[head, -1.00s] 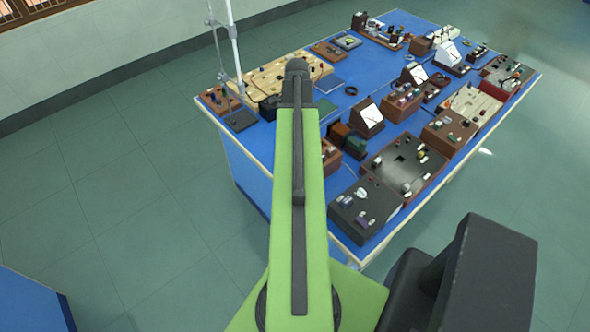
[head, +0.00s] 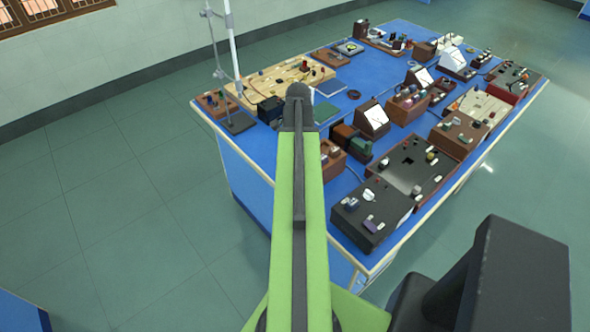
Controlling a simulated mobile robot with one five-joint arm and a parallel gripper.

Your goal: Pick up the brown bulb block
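Several brown blocks stand on the blue bench (head: 262,158); at this size I cannot tell for sure which one is the bulb block. One brown block (head: 333,154) with small parts on top is partly hidden behind my green arm. A taller brown block (head: 345,134) stands just behind it. Another brown block (head: 405,107) with small pale and coloured parts on top stands farther back to the right. My arm reaches forward over the bench's near left part in the picture. My gripper's fingers do not show; only the arm's dark end is visible.
Dark panel boxes (head: 372,212) crowd the bench's near right edge. Brown slanted-face boxes (head: 374,120) stand mid-bench. A tall metal stand (head: 233,45) rises at the left by a wooden board (head: 268,83). Floor left of the bench is clear.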

